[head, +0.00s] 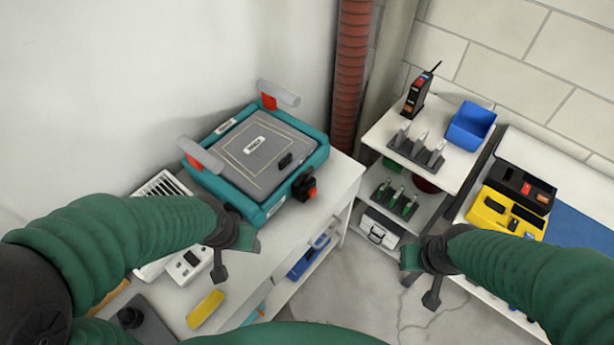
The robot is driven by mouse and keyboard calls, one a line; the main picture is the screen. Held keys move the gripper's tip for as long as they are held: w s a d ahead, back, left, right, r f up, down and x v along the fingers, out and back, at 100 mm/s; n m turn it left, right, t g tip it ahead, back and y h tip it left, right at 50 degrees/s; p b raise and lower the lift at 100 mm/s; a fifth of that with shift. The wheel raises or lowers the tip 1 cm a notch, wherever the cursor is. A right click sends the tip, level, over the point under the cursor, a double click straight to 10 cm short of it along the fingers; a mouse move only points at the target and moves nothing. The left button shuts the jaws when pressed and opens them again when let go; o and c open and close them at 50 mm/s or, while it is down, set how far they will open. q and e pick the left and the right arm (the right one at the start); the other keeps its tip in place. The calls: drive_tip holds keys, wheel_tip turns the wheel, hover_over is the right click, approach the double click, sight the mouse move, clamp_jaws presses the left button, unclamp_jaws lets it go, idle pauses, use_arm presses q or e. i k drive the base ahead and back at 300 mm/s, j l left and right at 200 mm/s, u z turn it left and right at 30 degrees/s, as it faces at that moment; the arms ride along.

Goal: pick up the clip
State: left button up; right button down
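I cannot tell for certain which thing is the clip. A small black piece (286,161) lies on the grey top of the teal device (318,160) on the left bench. Several pale upright pieces stand in a dark rack (412,155) on the upper shelf at right, and several green ones stand in a rack (398,205) below it. My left gripper (236,258) is open and empty above the front of the left bench. My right gripper (421,280) is open and empty in front of the right shelving, apart from both racks.
The white bench (341,183) also carries a yellow block (206,309) and a grey meter (187,265). The right shelf holds a blue bin (471,126), a black radio (416,95) and a silver case (380,228). A yellow-black case (507,212) is at far right. Floor (350,280) between is clear.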

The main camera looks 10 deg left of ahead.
sight(308, 174)
drive_tip(key=i+l+u, duration=0.3)
drive_tip(key=l, duration=0.4)
drive_tip(key=i+u, duration=0.1)
drive_tip(key=u, duration=1.4)
